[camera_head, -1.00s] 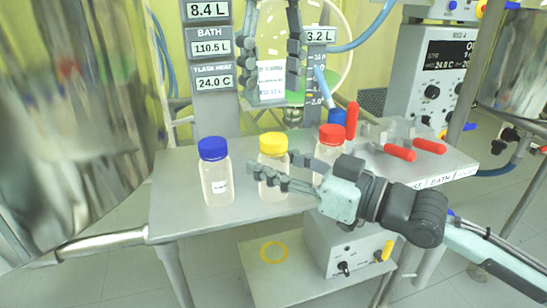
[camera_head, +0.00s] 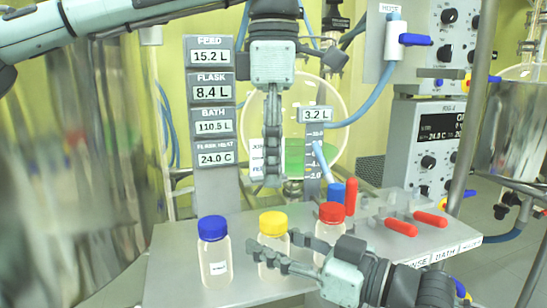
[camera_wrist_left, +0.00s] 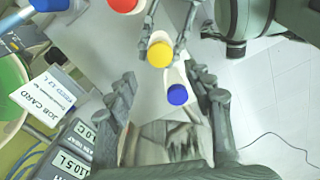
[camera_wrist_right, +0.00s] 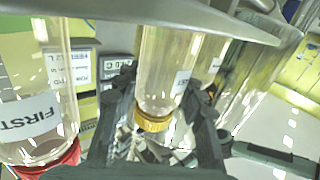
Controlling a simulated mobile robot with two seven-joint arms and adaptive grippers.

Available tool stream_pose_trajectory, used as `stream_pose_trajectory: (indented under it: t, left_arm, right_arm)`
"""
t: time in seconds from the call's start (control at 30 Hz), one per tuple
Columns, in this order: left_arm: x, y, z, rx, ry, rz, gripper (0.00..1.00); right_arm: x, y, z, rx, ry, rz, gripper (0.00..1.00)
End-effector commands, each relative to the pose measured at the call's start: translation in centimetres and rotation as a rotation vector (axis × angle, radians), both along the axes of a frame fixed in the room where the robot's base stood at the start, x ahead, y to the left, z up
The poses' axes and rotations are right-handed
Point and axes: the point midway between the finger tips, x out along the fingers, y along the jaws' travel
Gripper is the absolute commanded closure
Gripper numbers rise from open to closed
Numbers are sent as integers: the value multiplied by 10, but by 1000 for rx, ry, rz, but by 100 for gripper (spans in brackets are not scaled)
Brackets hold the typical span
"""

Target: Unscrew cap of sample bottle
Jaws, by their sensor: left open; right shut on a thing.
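The bottle with the yellow cap (camera_head: 273,223) stands upright on the metal table, between a blue-capped bottle (camera_head: 214,262) and a red-capped bottle (camera_head: 331,213). My right gripper (camera_head: 277,247) is shut on the yellow-capped bottle's body (camera_head: 270,273), below the cap. The right wrist view also shows this bottle (camera_wrist_right: 163,75) between the fingers. My left gripper (camera_head: 272,182) is open and empty, pointing down above and behind the bottles. In the left wrist view, the yellow cap (camera_wrist_left: 160,54) and blue cap (camera_wrist_left: 177,95) lie below its spread fingers.
Red-handled parts (camera_head: 400,227) and a blue-capped item (camera_head: 336,192) are on the table to the right. Display panels (camera_head: 213,122) and a round glass vessel (camera_head: 308,150) stand behind. A large metal vessel (camera_head: 75,200) is at the left.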

Motion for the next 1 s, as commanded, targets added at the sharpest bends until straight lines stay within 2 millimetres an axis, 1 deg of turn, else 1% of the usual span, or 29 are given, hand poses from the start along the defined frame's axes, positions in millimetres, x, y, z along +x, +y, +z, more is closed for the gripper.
stream_pose_trajectory:
  t: [0.03, 0.3, 0.5, 0.6, 0.7, 0.87, 1.0]
  left_arm:
    - [0, 0, 0, 0, 0, -117, 48]
    - [0, 0, 0, 0, 0, -817, 48]
    - [0, 0, 0, 0, 0, -1274, 48]
    - [0, 0, 0, 0, 0, -1436, 48]
    - [0, 0, 0, 0, 0, -1544, 48]
    - [0, 0, -5, 0, 1, -1617, 48]
    - [0, 1, -23, 0, 3, -1622, 48]
  right_arm:
    - [0, 0, 0, 1, -1, 0, 100]
    - [0, 0, 0, 1, -1, 0, 100]
    - [0, 0, 0, 1, -1, 0, 100]
    - [0, 0, 0, 1, -1, 0, 100]
    - [0, 0, 0, 1, -1, 0, 100]
    - [0, 0, 0, 1, -1, 0, 100]
    - [0, 0, 0, 1, -1, 0, 100]
